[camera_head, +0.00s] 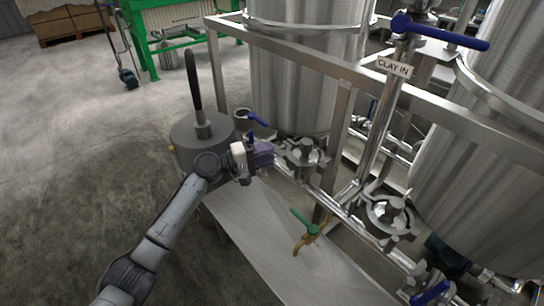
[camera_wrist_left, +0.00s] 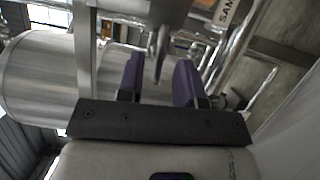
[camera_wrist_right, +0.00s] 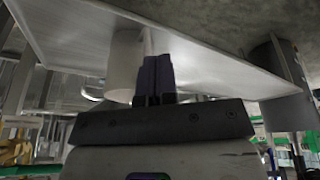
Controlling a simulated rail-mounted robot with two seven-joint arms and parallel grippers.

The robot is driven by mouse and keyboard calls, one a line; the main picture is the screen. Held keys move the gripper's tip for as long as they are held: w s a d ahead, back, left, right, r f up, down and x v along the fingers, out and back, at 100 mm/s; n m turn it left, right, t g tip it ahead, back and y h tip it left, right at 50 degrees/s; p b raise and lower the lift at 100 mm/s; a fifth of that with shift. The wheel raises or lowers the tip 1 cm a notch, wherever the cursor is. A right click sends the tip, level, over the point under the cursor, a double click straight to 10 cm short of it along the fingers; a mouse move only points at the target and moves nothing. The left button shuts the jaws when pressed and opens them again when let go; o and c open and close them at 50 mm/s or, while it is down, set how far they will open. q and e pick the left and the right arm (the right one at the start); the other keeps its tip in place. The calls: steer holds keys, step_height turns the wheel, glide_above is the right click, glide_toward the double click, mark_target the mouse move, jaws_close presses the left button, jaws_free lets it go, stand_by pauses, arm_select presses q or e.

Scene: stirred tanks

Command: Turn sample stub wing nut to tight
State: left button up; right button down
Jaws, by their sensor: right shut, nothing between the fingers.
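My left gripper (camera_head: 264,153) is beside the metal clamp fitting (camera_head: 304,156) at the foot of the left tank. In the left wrist view its purple fingers (camera_wrist_left: 160,80) are apart. A narrow metal piece (camera_wrist_left: 158,45), which looks like a wing nut, shows in line with the gap between them. I cannot tell whether either finger touches it. A label with the letters SAM (camera_wrist_left: 228,12) is behind it, partly cut off. In the head view the wing nut cannot be made out beside the gripper. My right gripper (camera_wrist_right: 156,78) is shut and empty below a pale panel.
Steel frame rails (camera_head: 285,60) and pipes surround the tanks (camera_head: 305,75). A valve with a long blue handle (camera_head: 440,33) stands at upper right. A green-handled tap (camera_head: 308,230) is above the grey bench (camera_head: 265,225). A grey drum (camera_head: 188,132) is left of my left gripper.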

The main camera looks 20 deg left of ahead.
arm_select(q)
steer(key=shift+x, duration=0.9)
jaws_close()
